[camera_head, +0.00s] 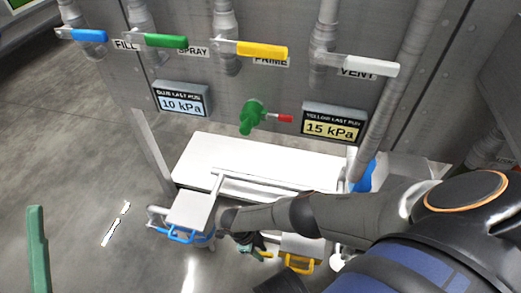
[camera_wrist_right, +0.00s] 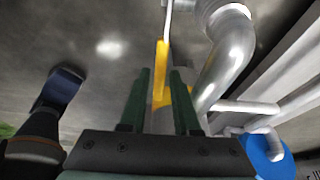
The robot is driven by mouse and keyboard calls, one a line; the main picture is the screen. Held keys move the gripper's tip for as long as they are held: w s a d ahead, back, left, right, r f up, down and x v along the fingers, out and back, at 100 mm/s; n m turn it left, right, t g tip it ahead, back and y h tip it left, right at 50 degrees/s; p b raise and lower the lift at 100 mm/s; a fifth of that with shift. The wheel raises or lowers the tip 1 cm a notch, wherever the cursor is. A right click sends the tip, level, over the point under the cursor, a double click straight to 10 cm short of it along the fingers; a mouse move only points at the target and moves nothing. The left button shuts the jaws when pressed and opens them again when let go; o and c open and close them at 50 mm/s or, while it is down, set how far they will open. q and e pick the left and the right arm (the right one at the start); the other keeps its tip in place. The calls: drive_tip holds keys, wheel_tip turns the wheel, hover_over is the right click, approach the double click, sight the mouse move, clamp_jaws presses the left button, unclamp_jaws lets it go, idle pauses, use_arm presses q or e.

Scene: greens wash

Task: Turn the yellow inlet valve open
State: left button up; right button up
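The yellow inlet valve's handle (camera_wrist_right: 161,72) stands out in the right wrist view, in front of a grey pipe. A small part of this yellow handle (camera_head: 265,254) shows low in the head view, beside my right gripper (camera_head: 256,243). In the right wrist view my right gripper (camera_wrist_right: 159,75) has its two dark green fingers apart, with the yellow handle between them. I cannot tell whether the fingers touch it. Of my left gripper, one green finger (camera_head: 37,250) shows at the left edge of the head view.
A panel carries blue (camera_head: 88,36), green (camera_head: 166,41), yellow PRIME (camera_head: 262,50) and white (camera_head: 371,66) levers, and a red-handled green valve (camera_head: 252,116). Below is a white bench (camera_head: 240,158) with a blue-handled lid (camera_head: 190,210) and a yellow-handled one (camera_head: 300,262). Pipes flank the wrist.

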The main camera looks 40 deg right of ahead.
use_arm(q)
wheel_tip(320, 180, up, 8)
drive_tip(key=p, duration=0.7)
drive_tip(key=shift+s+a+f+t, duration=0.2)
drive_tip(key=shift+a+t, duration=0.1)
drive_tip(key=shift+a, duration=0.15)
use_arm(e)
drive_tip(key=v, duration=1.2)
drive_tip(key=shift+r, duration=0.25)
use_arm(q)
drive_tip(key=shift+r+n, duration=0.1)
drive_tip(key=shift+n, duration=0.2)
